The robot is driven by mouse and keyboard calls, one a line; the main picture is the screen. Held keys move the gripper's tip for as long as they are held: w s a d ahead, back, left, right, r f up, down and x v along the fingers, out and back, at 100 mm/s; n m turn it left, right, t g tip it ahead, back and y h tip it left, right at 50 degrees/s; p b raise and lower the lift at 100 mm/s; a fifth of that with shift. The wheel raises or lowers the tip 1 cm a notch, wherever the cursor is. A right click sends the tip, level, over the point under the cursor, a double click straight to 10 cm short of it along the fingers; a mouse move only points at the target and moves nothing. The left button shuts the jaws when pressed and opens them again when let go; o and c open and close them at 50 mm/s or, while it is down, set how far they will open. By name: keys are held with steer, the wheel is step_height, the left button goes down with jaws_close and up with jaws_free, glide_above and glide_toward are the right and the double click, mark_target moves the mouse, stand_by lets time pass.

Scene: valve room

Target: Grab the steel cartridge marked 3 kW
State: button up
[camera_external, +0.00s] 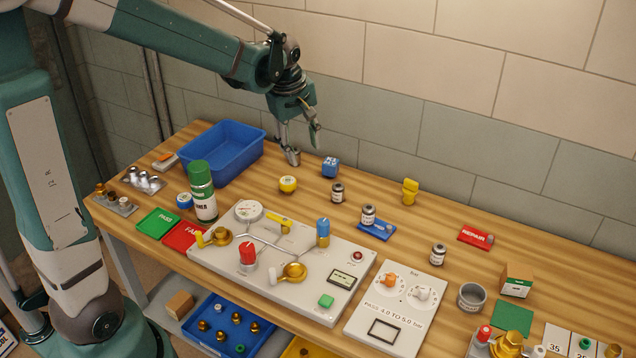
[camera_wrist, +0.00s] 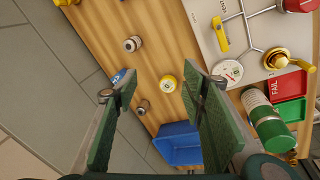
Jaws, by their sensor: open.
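My gripper (camera_external: 300,136) is open and empty above the back of the wooden bench; both fingers show in the wrist view (camera_wrist: 150,85). Another small steel cartridge (camera_external: 338,192) stands nearer the bench middle and shows in the wrist view (camera_wrist: 132,44). More like it stand on a blue plate (camera_external: 368,213) and by the white panel (camera_external: 438,254). I cannot read which is marked 3 kW.
A blue bin (camera_external: 212,172) stands left of my gripper. A green spray can (camera_external: 202,192) and a valve panel (camera_external: 300,283) stand in front. The tiled wall is behind.

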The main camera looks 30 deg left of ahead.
steer(key=w+d+f+n+g+p, duration=0.1)
steer(key=w+d+f+n, duration=0.15)
steer(key=w+f, duration=0.35)
steer(key=n+g+p, duration=0.1)
steer(key=n, duration=0.3)
glide_above(338, 185)
steer(key=f, duration=0.7)
steer(key=shift+s+a+f, duration=0.15)
steer(key=shift+s+a, duration=0.05)
steer(key=shift+s, duration=0.2)
steer(key=shift+w+d+f+n+g, duration=0.1)
steer(key=shift+w+f+n+g, duration=0.05)
steer(key=shift+f, duration=0.2)
steer(key=shift+w+d+f+n+g, duration=0.1)
steer(key=shift+f+g, duration=0.05)
steer(key=shift+f, duration=0.2)
steer(key=shift+f, duration=0.1)
steer(key=shift+f, duration=1.15)
steer(key=shift+f, duration=0.15)
steer(key=shift+w+f+p, duration=0.1)
steer(key=shift+f+p, duration=0.3)
steer(key=shift+f, duration=2.05)
